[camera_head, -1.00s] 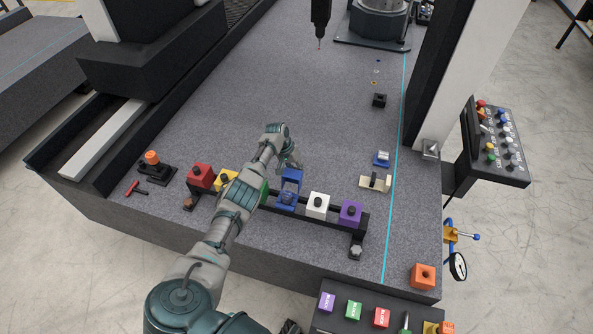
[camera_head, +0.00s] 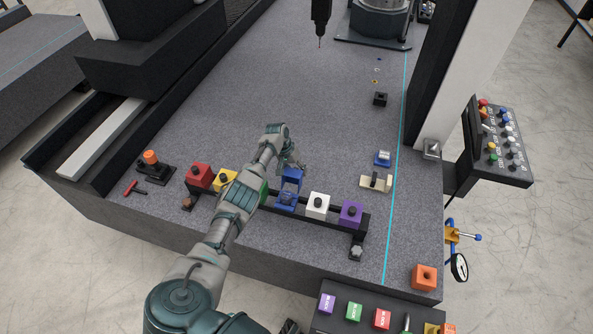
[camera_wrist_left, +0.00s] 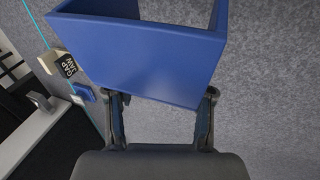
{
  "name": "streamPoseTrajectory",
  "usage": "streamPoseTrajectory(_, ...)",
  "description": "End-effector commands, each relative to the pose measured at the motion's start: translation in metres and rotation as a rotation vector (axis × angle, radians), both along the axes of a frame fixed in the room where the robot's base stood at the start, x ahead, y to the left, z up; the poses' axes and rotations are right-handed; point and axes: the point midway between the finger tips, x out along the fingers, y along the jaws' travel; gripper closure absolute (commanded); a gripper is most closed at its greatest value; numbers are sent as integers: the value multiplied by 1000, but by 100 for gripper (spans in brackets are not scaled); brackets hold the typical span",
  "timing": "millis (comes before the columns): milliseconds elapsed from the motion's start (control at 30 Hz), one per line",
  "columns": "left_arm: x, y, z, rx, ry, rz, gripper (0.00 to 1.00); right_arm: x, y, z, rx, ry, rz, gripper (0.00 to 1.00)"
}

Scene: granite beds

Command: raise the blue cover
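The blue cover (camera_head: 291,176) is part of a blue unit on the dark bar near the table's front edge, between the green and white blocks. In the left wrist view the cover (camera_wrist_left: 150,50) fills the top as a broad blue panel with an open frame behind it. My left gripper (camera_wrist_left: 160,98) is open, its two fingers apart just below the panel's lower edge. Only bare granite shows between them, and I cannot tell if the tips touch the cover. In the head view my left gripper (camera_head: 296,161) is at the cover's far upper side. My right gripper does not show.
Along the bar sit a red block (camera_head: 199,177), a yellow block (camera_head: 226,180), a white block (camera_head: 317,205) and a purple block (camera_head: 350,213). A cream part (camera_head: 375,183) and a small blue part (camera_head: 382,158) lie to the right. The granite beyond the bar is mostly clear.

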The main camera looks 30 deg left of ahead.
Motion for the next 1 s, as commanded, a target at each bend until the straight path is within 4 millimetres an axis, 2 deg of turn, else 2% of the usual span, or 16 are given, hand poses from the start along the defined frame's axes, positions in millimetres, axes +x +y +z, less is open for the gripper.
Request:
streamPoseTrajectory(167,0,2,5,-1,-1,0,47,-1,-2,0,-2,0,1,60)
streamPoseTrajectory(267,-1,6,17,0,-3,0,47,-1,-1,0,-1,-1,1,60)
streamPoseTrajectory(500,-7,22,67,0,-4,1,47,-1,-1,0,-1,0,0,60)
streamPoseTrajectory(700,-11,33,99,-1,1,1,47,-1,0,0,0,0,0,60)
streamPoseTrajectory(833,-13,35,109,-2,2,0,47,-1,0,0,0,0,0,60)
streamPoseTrajectory(1000,-13,36,111,-2,3,0,47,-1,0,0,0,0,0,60)
